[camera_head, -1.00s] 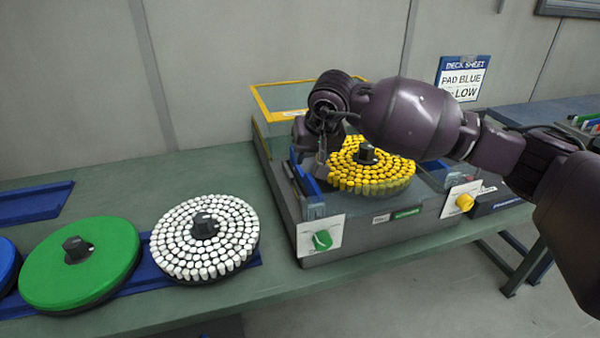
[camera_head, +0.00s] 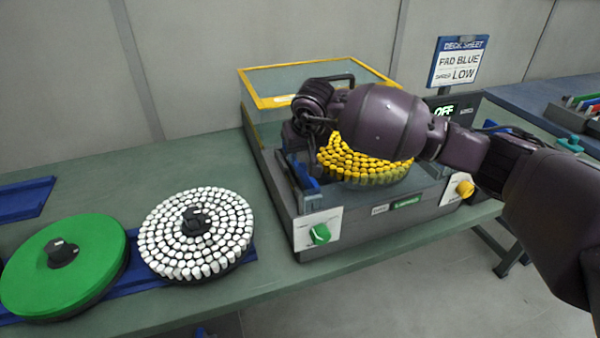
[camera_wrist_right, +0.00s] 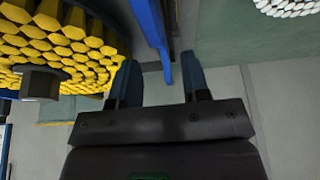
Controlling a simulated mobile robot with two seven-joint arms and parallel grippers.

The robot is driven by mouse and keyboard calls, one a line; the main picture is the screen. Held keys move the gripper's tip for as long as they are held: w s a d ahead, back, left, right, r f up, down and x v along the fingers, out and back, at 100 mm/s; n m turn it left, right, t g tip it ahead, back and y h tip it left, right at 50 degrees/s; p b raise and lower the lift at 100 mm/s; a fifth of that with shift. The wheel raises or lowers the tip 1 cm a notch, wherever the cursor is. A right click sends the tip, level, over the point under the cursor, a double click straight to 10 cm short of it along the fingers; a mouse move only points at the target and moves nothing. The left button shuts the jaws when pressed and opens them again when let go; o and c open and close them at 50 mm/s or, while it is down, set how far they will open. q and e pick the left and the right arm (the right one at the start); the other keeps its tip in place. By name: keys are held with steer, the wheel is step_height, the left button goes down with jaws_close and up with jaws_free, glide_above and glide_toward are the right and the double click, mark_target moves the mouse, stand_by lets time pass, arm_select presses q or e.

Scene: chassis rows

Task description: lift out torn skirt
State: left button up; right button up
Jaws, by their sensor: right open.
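My right gripper (camera_head: 299,152) is over the left side of the machine (camera_head: 350,228), beside the yellow tufted brush (camera_head: 362,165). A thin blue strip (camera_head: 306,178) stands upright along the machine's left inner edge, just under the gripper; it may be the torn skirt, but no tear shows. In the right wrist view the two fingers (camera_wrist_right: 161,75) are open and apart. The blue strip (camera_wrist_right: 158,38) reaches down between the fingertips with space on both sides. The yellow brush (camera_wrist_right: 60,50) is beside the left finger. My left gripper is out of view.
A yellow-framed clear lid (camera_head: 268,102) stands open at the back. A display (camera_head: 446,111) reads OFF. The sign (camera_head: 460,62) reads "PAD BLUE" and "LOW". A white brush (camera_head: 196,235) and green pad (camera_head: 64,265) lie on the left bench. Front knobs are green (camera_head: 320,234) and yellow (camera_head: 465,189).

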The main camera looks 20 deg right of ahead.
mark_target(300, 159)
steer(key=shift+x, duration=2)
steer(key=shift+s+d, duration=0.1)
steer(key=shift+c, duration=0.3)
jaws_close()
steer(key=shift+r, duration=0.1)
